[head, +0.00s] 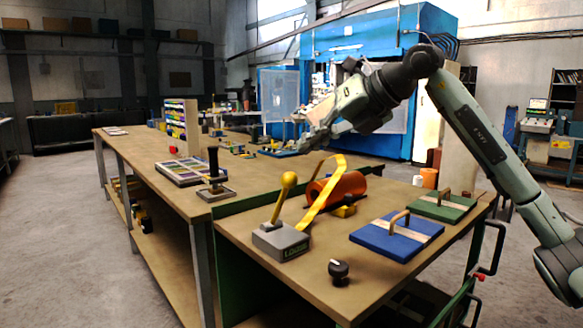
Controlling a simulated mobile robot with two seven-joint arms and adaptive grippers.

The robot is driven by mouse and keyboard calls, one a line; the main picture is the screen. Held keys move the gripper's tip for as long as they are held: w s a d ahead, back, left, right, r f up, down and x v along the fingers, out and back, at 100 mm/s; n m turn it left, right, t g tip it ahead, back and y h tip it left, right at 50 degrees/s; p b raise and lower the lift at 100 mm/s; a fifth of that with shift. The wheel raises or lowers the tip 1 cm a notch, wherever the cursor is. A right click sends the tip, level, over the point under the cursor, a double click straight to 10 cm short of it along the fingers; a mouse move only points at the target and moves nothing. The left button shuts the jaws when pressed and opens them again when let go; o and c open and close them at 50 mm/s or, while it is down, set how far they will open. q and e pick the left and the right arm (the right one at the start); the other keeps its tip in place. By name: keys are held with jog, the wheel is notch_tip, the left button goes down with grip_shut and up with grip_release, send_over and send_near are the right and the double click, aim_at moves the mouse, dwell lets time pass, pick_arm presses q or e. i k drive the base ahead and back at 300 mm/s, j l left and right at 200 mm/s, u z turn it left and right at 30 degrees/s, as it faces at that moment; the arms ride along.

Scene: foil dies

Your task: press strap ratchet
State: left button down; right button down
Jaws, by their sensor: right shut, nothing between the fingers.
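A yellow strap (316,200) rises from the workbench and loops over beside an orange-red cylinder (338,188). A small yellow piece (345,211), perhaps part of the ratchet, sits at the cylinder's near side; its details are too small to tell. A grey box (281,241) with a yellow-knobbed lever (284,198) stands left of the strap, its lever tilted. My right gripper (306,144) is shut and empty, held in the air above and behind the strap, apart from it. My left gripper is not in view.
A blue board (397,241) and a green board (441,207), each with a handle, lie on the bench's right. A black knob (339,270) is near the front edge. A sorting tray (185,172) and a black-handled tool (214,172) stand on the long table behind.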

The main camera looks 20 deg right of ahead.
aim_at(281, 203)
jog(key=k+l, duration=0.75)
jog(key=k, duration=0.1)
